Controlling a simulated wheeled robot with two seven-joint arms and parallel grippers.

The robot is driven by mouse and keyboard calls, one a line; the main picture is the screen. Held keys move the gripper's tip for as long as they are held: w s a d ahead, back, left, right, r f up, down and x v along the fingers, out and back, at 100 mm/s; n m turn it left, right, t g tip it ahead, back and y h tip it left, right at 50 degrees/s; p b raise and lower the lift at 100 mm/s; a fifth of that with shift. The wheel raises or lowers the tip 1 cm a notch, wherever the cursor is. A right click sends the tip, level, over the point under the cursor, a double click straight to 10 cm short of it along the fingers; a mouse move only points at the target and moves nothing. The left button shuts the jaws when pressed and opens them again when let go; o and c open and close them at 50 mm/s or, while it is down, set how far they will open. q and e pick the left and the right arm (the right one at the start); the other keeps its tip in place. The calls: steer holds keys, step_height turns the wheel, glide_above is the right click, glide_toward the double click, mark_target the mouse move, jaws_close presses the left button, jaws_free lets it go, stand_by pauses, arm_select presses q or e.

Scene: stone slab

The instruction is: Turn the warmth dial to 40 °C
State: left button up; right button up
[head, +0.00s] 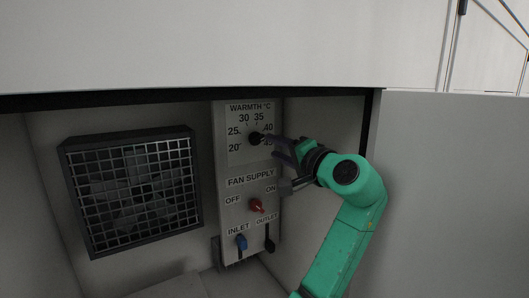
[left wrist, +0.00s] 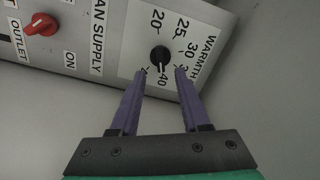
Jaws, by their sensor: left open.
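The warmth dial (head: 254,138) is a black knob on a grey panel, ringed by a scale with 20 to 45. It also shows in the left wrist view (left wrist: 160,57). Which mark its pointer meets is too small to tell. My left gripper (head: 273,147) is open just right of the dial in the head view. In the left wrist view its two purple fingers (left wrist: 160,72) are apart, tips just short of the knob, near the 40 and 35 labels. One finger partly hides the 45 label. My right gripper is not in view.
Below the dial are a red fan supply switch (head: 257,205), a blue inlet lever (head: 241,242) and a black outlet lever (head: 270,244). A fan behind a grille (head: 132,190) is on the left. The recess's right edge (head: 374,130) stands close to my arm.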

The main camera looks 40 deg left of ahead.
arm_select(q)
steer(key=b+v, duration=0.2)
steer(key=v, duration=0.6)
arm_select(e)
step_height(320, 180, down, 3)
arm_select(q)
steer(key=shift+r, duration=0.1)
steer(key=shift+d, duration=0.1)
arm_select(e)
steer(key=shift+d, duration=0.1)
